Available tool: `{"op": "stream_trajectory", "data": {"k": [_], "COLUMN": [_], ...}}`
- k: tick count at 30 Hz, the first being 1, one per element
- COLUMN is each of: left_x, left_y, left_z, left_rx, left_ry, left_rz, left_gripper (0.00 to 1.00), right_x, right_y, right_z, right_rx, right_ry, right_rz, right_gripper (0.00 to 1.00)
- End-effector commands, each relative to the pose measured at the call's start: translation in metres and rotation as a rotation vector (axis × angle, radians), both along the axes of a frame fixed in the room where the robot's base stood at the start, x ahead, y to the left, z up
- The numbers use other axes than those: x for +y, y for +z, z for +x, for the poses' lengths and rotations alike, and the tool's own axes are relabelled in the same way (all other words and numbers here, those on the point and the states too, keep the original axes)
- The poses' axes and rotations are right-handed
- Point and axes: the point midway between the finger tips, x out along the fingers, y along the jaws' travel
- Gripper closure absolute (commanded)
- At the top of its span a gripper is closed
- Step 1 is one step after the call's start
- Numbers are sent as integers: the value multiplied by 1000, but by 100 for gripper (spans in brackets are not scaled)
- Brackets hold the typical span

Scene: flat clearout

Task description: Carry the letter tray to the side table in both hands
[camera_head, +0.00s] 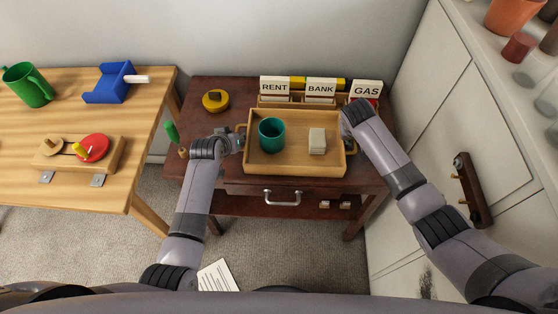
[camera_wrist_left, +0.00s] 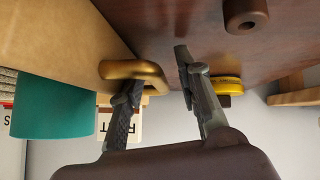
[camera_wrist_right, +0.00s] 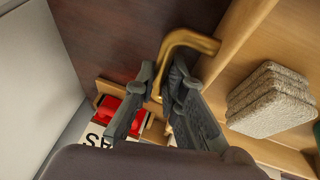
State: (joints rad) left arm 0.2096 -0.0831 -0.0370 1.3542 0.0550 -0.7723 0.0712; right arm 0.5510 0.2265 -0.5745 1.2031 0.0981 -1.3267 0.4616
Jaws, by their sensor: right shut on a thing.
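The wooden letter tray (camera_head: 292,167) sits on the dark red-brown side table (camera_head: 228,95). It holds a teal cup (camera_head: 271,133) and a small beige stack (camera_head: 317,141). My left gripper (camera_head: 238,143) is at the tray's left end. In the left wrist view, its fingers (camera_wrist_left: 158,75) stand apart, with the outer part of the brass handle (camera_wrist_left: 135,70) between them. My right gripper (camera_head: 347,118) is at the tray's right end. In the right wrist view, its fingers (camera_wrist_right: 163,82) are shut on the other brass handle (camera_wrist_right: 187,40).
Behind the tray stands a rack with RENT (camera_head: 274,87), BANK (camera_head: 321,88) and GAS (camera_head: 366,89) cards. A yellow round object (camera_head: 215,100) lies at back left. A light wooden table (camera_head: 85,190) stands left. A white cabinet (camera_head: 440,100) is close on the right. Paper (camera_head: 217,276) lies on the carpet.

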Motion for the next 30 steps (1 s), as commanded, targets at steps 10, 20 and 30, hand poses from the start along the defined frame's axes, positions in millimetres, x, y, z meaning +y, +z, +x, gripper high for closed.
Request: {"op": "stream_trajectory", "data": {"k": [10,20,30], "left_x": [-2,-3,-4], "left_y": [-2,-1,0], "left_z": [-1,-1,0], "left_rx": [5,2,0], "left_ry": [-2,-2,-3], "left_rz": [-3,-4,-6], "left_gripper": [66,66,66], "right_x": [1,3,5], "right_y": [0,0,-1], "right_z": [1,0,-1], "right_rx": [-2,0,2], "right_ry": [1,3,6], "right_rz": [2,5,8], "right_gripper": [78,66,66]}}
